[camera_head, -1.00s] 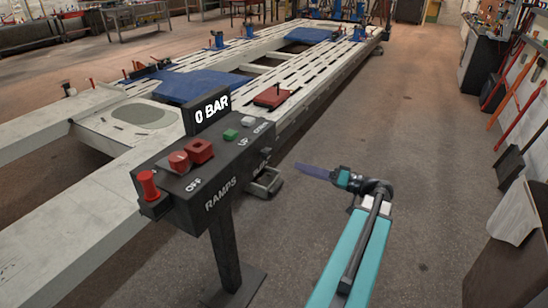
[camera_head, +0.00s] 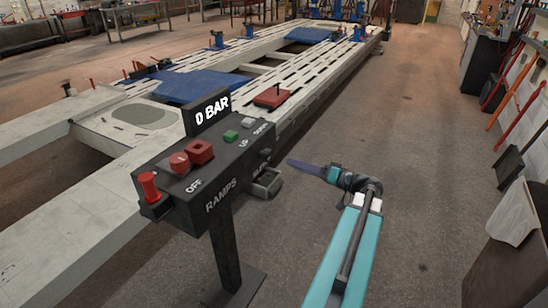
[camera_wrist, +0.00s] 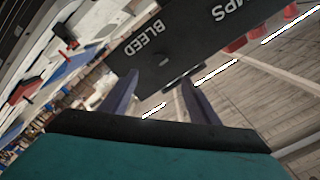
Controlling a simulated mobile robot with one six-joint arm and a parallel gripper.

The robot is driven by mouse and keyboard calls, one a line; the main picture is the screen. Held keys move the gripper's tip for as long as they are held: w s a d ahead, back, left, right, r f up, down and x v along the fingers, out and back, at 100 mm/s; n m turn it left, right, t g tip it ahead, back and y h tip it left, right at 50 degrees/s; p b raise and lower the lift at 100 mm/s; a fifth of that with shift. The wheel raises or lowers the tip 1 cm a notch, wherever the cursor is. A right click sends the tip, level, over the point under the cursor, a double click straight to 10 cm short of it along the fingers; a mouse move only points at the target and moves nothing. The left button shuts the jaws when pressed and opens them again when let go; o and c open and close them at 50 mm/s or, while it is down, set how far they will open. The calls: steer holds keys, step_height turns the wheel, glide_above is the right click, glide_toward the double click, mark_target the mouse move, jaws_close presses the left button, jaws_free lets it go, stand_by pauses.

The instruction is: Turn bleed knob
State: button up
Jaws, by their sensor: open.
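The black control box (camera_head: 210,180) stands on a post, with a "0 BAR" sign on top. In the wrist view its dark panel (camera_wrist: 200,45) carries the word BLEED, upside down. A dark part (camera_wrist: 181,72) below that word may be the bleed knob, but its shape is unclear. My gripper (camera_head: 292,163) is to the right of the box, pointing left at its right end, apart from it. In the wrist view the two fingers of my gripper (camera_wrist: 163,85) are spread, with nothing held between them.
A red knob (camera_head: 148,186), red controls and green and white buttons are on the box. A small open tray (camera_head: 266,184) juts from its right end, near my gripper. The long white ramp lift (camera_head: 62,242) lies behind.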

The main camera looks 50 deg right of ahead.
mark_target(270, 157)
steer(key=p+x, duration=0.1)
steer(key=x, duration=0.9)
steer(key=shift+p, duration=0.3)
steer(key=c, duration=1.1)
steer(key=shift+o, duration=0.2)
